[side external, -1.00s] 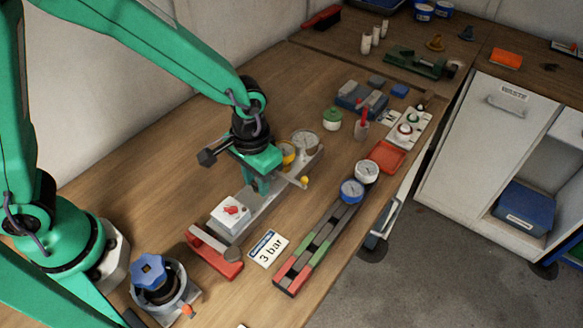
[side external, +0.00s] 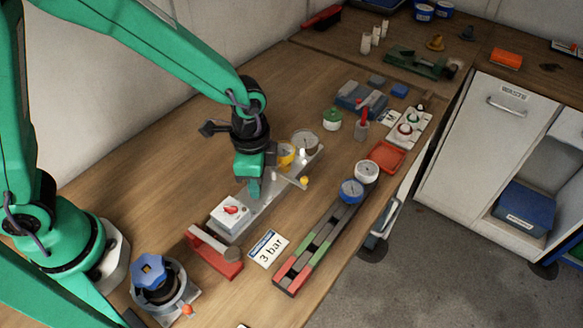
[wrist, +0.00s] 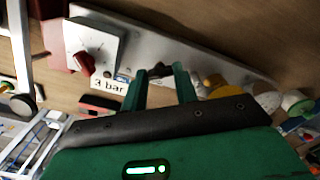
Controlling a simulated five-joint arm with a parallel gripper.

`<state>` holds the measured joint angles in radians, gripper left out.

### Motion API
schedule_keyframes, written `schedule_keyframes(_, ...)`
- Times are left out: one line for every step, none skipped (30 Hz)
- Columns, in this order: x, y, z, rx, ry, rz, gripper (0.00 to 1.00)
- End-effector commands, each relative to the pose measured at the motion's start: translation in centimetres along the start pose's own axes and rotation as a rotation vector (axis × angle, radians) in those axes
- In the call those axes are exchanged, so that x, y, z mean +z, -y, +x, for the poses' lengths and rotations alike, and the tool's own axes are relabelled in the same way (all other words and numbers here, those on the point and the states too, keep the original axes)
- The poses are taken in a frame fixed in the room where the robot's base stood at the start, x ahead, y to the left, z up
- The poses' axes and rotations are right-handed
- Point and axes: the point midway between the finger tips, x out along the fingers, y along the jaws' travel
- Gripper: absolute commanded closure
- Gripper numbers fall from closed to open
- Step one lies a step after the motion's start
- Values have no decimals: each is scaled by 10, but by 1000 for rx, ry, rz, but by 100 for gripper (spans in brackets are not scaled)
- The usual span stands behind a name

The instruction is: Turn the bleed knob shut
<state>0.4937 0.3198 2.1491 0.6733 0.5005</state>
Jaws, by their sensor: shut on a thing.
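My gripper (side external: 254,188) points down at the middle of the grey metal plate (side external: 262,207) and is shut on a small dark knob, taken as the bleed knob. In the wrist view the knob (wrist: 158,70) shows as a dark piece between the green fingertips (wrist: 160,75). The fingers hide the knob in the side view, so its turn angle cannot be read. A white box (side external: 230,216) with a red selector (side external: 232,210) sits at the plate's near end.
A small yellow-tipped stub (side external: 304,181) sticks out right of the plate. Two gauges sit on a coloured strip (side external: 318,248). The wood left of the plate is clear.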

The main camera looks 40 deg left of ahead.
Motion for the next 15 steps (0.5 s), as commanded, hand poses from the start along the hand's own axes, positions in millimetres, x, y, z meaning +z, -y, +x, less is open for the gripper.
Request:
schedule_keyframes(-1,0,-1,-1,-2,45,94)
schedule_keyframes(-1,0,-1,-1,-2,73,94)
schedule_keyframes(-1,0,-1,-1,-2,112,94)
schedule_keyframes(-1,0,-1,-1,-2,140,94)
schedule_keyframes(-1,0,-1,-1,-2,168,94)
schedule_keyframes(-1,0,-1,-1,-2,206,94)
schedule_keyframes(-1,0,-1,-2,-2,234,94)
schedule_keyframes(-1,0,-1,-2,-2,261,94)
schedule_keyframes(-1,0,-1,-2,-2,296,94)
schedule_keyframes(-1,0,-1,-2,-2,322,94)
schedule_keyframes(-1,0,-1,-2,-2,347,94)
schedule_keyframes(-1,0,-1,-2,-2,379,94)
schedule_keyframes(-1,0,-1,-2,-2,402,94)
schedule_keyframes(-1,0,-1,-2,-2,423,94)
schedule_keyframes(-1,0,-1,-2,-2,449,94)
